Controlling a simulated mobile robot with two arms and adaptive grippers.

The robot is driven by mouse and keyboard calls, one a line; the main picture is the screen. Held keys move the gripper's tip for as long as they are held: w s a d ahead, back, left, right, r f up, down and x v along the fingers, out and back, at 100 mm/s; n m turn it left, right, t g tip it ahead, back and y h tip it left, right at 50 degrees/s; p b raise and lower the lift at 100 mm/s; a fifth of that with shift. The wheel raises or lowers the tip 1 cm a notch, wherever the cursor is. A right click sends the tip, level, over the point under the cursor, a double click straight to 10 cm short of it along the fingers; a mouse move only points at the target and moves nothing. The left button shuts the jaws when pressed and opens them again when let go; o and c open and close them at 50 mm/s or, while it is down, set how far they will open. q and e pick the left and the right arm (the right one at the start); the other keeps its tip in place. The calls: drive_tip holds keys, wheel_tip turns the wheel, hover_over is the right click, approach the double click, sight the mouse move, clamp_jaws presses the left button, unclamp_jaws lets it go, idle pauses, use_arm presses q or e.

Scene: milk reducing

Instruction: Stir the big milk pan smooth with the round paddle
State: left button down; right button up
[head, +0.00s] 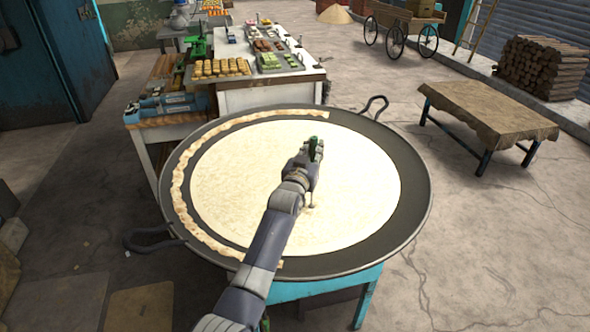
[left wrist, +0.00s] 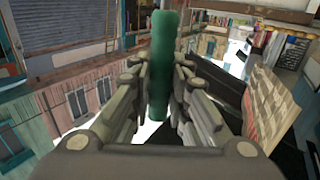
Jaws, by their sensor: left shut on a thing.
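The big milk pan (head: 416,190) is a wide dark round pan with a loop handle on either side. Pale cream milk (head: 240,180) covers most of its floor. A browned, uneven strip of skin (head: 180,195) curves along the pan's left side. My left gripper (head: 315,150) is over the middle of the milk, shut on a green handle (left wrist: 161,70), which stands between its fingers in the left wrist view. I take this to be the round paddle's handle; its round end is not clearly visible. My right gripper is not in view.
The pan rests on a turquoise stand (head: 320,288). Behind it is a white counter (head: 265,97) with trays of sweets (head: 220,68). A low cloth-covered table (head: 490,110) stands at the right, with stacked logs (head: 540,68) beyond.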

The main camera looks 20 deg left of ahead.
use_arm(q)
drive_tip(key=shift+s+a+r, duration=0.1)
drive_tip(key=shift+s+a, duration=0.15)
drive_tip(key=shift+a, duration=0.15)
drive_tip(key=shift+r, duration=0.1)
wheel_tip(320, 180, up, 9)
drive_tip(key=p, duration=0.3)
drive_tip(key=shift+f, duration=0.2)
idle(0.5)
idle(0.3)
wheel_tip(320, 180, up, 4)
drive_tip(key=shift+f, duration=0.25)
